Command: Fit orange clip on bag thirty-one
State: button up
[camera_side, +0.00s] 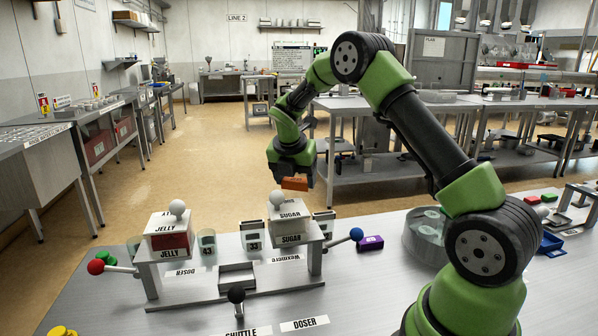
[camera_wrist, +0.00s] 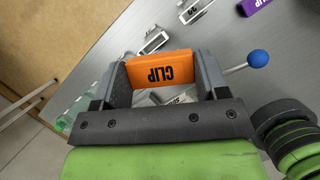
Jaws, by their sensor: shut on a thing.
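My gripper (camera_side: 291,174) is shut on the orange clip (camera_side: 295,184) and holds it in the air, above and behind the sugar box. In the wrist view the clip (camera_wrist: 163,72) sits crosswise between the two jaws (camera_wrist: 163,80), with its CLIP lettering upside down. Small tagged pieces stand beside the boxes; one (camera_side: 252,239) seems to read 33 and another (camera_side: 207,246) seems to read 43. I cannot make out a tag reading thirty-one. The clip is apart from all of them.
A metal stand (camera_side: 230,294) carries a jelly box (camera_side: 170,222) and a sugar box (camera_side: 288,238). Levers with a red ball (camera_side: 96,267) and a blue ball (camera_side: 356,234) stick out sideways. A purple block (camera_side: 370,243) lies right of the stand.

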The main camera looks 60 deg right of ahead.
aim_at(289, 183)
jog(key=f+n, duration=0.1)
jog(key=n, duration=0.1)
jog(key=w+f+n+t, duration=0.1)
jog(key=n, duration=0.1)
jog(key=w+f+n+t+y, duration=0.1)
jog(key=f+n, duration=0.1)
jog(key=shift+f, duration=1.9)
jog(key=shift+f, duration=0.95)
dwell(1.0)
jog(key=o, duration=1)
jog(key=shift+o, duration=0.2)
jog(key=shift+r, duration=0.1)
jog(key=shift+r, duration=2.9)
